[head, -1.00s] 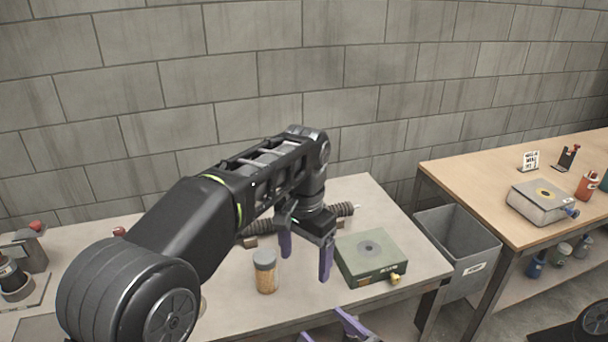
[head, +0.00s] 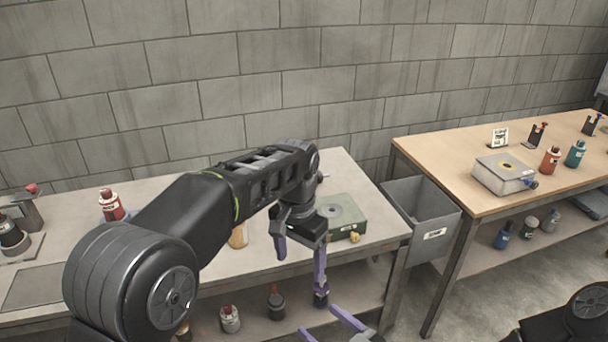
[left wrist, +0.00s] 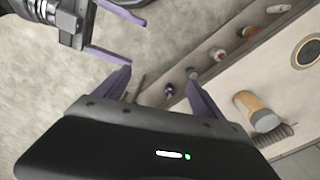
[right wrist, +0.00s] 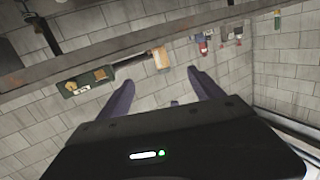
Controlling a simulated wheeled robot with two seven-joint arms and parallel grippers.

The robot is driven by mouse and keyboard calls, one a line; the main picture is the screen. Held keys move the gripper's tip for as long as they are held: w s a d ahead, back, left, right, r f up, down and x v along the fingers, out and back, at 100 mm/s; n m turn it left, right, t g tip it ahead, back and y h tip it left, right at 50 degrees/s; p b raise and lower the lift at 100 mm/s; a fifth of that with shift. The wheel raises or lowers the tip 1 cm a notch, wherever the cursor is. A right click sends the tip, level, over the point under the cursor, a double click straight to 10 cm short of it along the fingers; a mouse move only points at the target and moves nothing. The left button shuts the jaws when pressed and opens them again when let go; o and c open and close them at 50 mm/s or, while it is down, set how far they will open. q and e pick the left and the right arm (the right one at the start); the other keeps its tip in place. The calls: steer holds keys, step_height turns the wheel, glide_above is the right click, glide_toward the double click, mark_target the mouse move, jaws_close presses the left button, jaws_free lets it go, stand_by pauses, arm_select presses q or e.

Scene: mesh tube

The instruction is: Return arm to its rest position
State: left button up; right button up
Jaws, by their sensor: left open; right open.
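My left arm comes in from the left in the head view, and its gripper (head: 300,250) hangs open and empty in front of the grey table's (head: 60,235) front edge. It also shows open in the left wrist view (left wrist: 160,88), with nothing between the fingers. My right gripper (head: 322,322) is at the bottom of the head view, lower and nearer, with its purple fingers apart and empty. In the right wrist view its fingers (right wrist: 162,85) are open too. My right gripper also shows at the top left of the left wrist view (left wrist: 135,28).
A green box (head: 345,215) and a partly hidden amber jar (head: 238,236) stand on the grey table. A red bottle (head: 110,205) stands further left. Several bottles sit on the shelf below. A grey bin (head: 425,210) stands between this table and the wooden table (head: 460,160).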

arm_select(q)
steer(key=s+a+f+n+h, duration=0.1)
steer(key=s+a+f, duration=0.15)
steer(key=f, duration=0.65)
steer(key=s+a+f+n, duration=0.1)
steer(key=s+f+n, duration=0.15)
steer(key=f, duration=0.55)
steer(key=s+a+f+h, duration=0.1)
steer(key=s+a+f, duration=0.15)
steer(key=f, duration=0.65)
arm_select(e)
steer(key=s+f+m+g+h, duration=0.35)
steer(key=s+f+g, duration=0.3)
steer(key=f, duration=0.75)
arm_select(q)
steer(key=s+f+n+h, duration=0.1)
steer(key=s+f, duration=0.3)
steer(key=s, duration=0.5)
steer(key=s+f+n, duration=0.4)
steer(key=s, duration=0.6)
steer(key=shift+f+n+t+h, duration=0.35)
steer(key=shift+t+h, duration=0.05)
arm_select(e)
steer(key=s+d+f+m+g+h, duration=0.3)
steer(key=s+f+m+g, duration=0.2)
steer(key=s, duration=0.7)
step_height(320, 180, down, 2)
steer(key=shift+s+f+m, duration=0.2)
steer(key=shift+s+m, duration=0.15)
steer(key=shift+s, duration=0.05)
